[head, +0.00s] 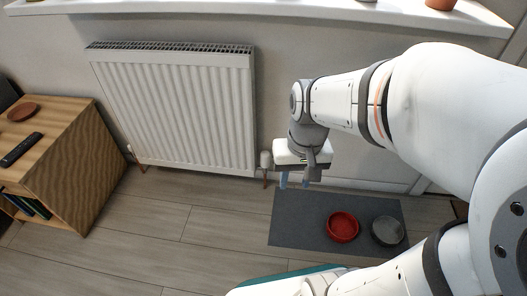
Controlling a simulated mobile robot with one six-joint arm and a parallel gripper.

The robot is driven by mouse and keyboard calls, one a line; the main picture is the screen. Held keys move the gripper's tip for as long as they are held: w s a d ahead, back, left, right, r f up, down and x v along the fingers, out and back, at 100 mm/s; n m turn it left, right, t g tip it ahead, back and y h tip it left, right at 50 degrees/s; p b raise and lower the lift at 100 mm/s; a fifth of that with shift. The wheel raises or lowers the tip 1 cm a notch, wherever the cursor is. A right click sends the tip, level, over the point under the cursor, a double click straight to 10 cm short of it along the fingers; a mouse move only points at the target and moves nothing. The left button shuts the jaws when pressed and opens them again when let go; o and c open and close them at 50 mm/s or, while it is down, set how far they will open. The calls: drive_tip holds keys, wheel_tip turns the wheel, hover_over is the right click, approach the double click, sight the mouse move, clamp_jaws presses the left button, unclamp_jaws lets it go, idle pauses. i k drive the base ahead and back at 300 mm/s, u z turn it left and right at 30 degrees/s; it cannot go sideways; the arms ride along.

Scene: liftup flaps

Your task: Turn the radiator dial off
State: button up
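The white radiator (180,110) hangs on the wall below the window sill. A small pale dial (266,158) sits at its lower right corner, above a copper-coloured pipe; its setting is too small to read. My gripper (293,183) is just right of the dial in the picture and points down. Its two bluish fingers look apart, with nothing seen between them. The gripper appears separate from the dial, though the depth between them is hard to judge.
A grey mat (290,215) on the floor carries a red bowl (342,227) and a grey bowl (387,231). A wooden cabinet (75,185) with a remote (21,149) and a brown dish (22,112) stands at left. The floor before the radiator is clear.

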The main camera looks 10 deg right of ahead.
sight(265, 156)
drive_tip(key=u, duration=0.9)
drive_tip(key=k, duration=0.7)
drive_tip(key=z, duration=0.4)
drive_tip(key=i, duration=1.15)
